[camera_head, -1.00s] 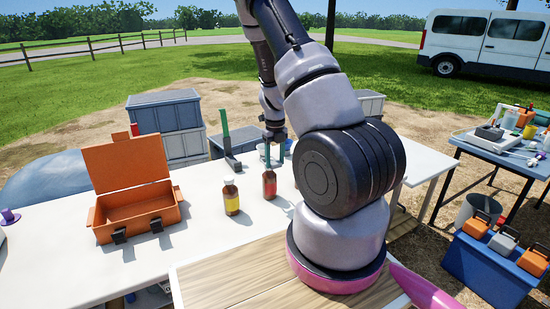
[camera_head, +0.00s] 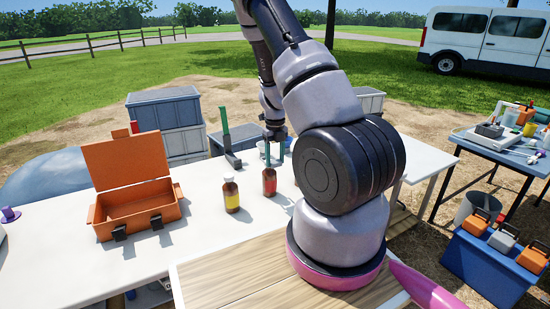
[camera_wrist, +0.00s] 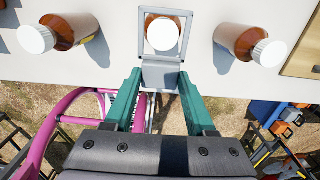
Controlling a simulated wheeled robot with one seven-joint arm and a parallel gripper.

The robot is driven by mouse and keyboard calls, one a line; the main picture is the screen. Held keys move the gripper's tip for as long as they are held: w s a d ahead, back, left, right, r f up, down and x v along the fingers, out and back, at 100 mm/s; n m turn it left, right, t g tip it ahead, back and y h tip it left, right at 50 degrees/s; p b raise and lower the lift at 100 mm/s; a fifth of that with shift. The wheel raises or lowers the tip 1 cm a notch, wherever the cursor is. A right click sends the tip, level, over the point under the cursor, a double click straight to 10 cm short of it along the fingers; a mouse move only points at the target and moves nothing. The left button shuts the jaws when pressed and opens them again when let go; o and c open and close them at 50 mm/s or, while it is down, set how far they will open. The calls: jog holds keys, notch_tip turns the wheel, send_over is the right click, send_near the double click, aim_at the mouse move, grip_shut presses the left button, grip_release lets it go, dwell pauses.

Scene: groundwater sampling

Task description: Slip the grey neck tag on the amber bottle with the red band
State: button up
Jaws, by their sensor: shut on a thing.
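The amber bottle with the red band (camera_head: 269,184) stands upright on the white table, right of an amber bottle with a yellow band (camera_head: 231,196). My gripper (camera_head: 275,152) is above and just behind the red-banded bottle, teal fingers pointing down. In the wrist view my gripper (camera_wrist: 160,80) is shut on the plate of the grey neck tag (camera_wrist: 163,75). The tag's square open frame lies over the middle bottle, whose white cap (camera_wrist: 162,34) shows through the opening. I cannot tell whether the frame is above the cap or around the neck.
The wrist view shows amber bottles on the left (camera_wrist: 60,32) and right (camera_wrist: 240,42) of the middle one. An open orange case (camera_head: 137,212) stands left on the table. A green-handled upright tool or stand (camera_head: 227,140) is close behind the bottles.

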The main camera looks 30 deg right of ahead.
aim_at(275, 162)
jog(key=shift+f, duration=1.4)
jog(key=shift+f, duration=0.15)
jog(key=o, duration=1.1)
jog(key=shift+c, duration=0.2)
notch_tip(275, 162, up, 11)
jog(key=shift+f, duration=0.1)
